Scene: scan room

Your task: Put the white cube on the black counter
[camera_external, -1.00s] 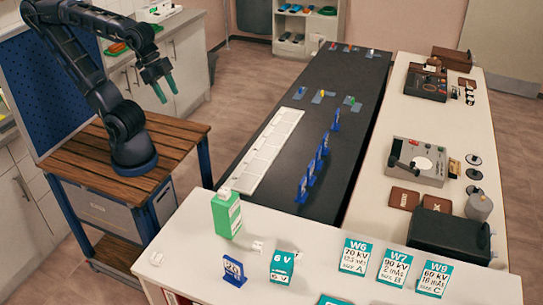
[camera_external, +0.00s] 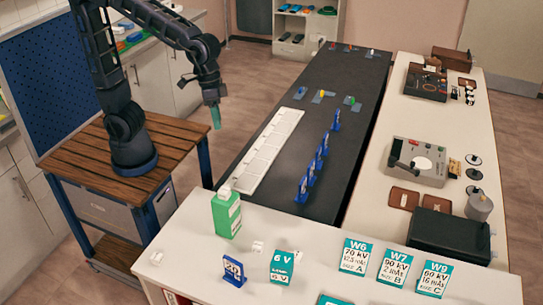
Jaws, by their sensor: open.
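The black counter (camera_external: 318,90) is the long dark surface in the middle. Small white pieces lie on the white front table: one (camera_external: 257,247) between the green-and-white carton and the teal 6 V box, another (camera_external: 155,257) near the left corner. They are too small to tell which is the white cube. My gripper (camera_external: 215,116), with green fingertips, points down left of the black counter, past the wooden cart's right edge. It is open and seems empty. Its fingers overlap in this view, so the gap between them is hidden.
A white segmented tray (camera_external: 266,152) lies along the counter's left side. Several blue stands (camera_external: 303,188) line its right side. The green-and-white carton (camera_external: 226,213), a blue number stand (camera_external: 233,270) and the teal 6 V box (camera_external: 282,265) stand on the front table. The counter's middle is largely clear.

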